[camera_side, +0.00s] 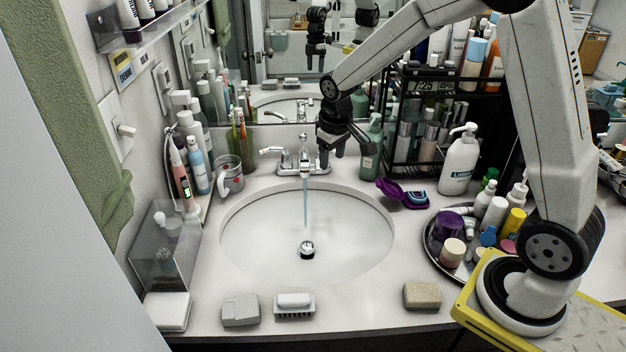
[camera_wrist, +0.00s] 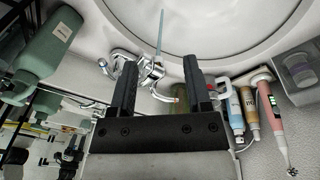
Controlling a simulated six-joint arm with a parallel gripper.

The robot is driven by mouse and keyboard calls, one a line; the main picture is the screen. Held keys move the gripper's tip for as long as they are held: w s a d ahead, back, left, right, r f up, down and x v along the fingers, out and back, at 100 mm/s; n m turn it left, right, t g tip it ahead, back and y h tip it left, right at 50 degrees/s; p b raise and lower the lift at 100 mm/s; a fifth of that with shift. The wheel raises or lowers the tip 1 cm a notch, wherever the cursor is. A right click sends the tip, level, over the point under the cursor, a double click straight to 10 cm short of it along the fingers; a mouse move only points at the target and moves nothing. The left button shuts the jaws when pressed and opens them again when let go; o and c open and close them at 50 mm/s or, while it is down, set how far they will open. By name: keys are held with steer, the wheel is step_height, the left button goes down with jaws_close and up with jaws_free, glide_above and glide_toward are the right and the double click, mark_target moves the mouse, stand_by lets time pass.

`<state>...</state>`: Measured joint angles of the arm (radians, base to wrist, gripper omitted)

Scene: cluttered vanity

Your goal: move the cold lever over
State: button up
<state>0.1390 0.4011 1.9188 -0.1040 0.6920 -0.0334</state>
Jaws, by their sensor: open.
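The chrome faucet (camera_side: 303,157) stands at the back rim of the sink, and a thin stream of water (camera_side: 306,203) falls from its spout. My gripper (camera_side: 344,150) is open and empty, pointing down at the faucet's right side. Contact is unclear.
A teal pump bottle (camera_side: 371,145) stands close right of my gripper, beside a black rack (camera_side: 418,115) of bottles. A purple case (camera_side: 391,190) lies open on the counter. A mug (camera_side: 230,176) stands left of the faucet. The sink basin (camera_side: 270,235) is clear.

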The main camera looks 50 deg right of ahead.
steer(key=w+d+f+g+h, duration=0.1)
steer(key=w+d, duration=0.9)
steer(key=d, duration=0.2)
steer(key=shift+w+m+g, duration=0.15)
steer(key=shift+m+g, duration=0.15)
steer(key=shift+m, duration=0.1)
steer(key=shift+f, duration=0.2)
steer(key=shift+d+f, duration=0.2)
steer(key=shift+f, duration=1)
steer(key=shift+d+f, duration=0.25)
steer(key=shift+f, duration=1)
steer(key=shift+d+f, duration=0.2)
steer(key=shift+f, duration=1)
jaws_close()
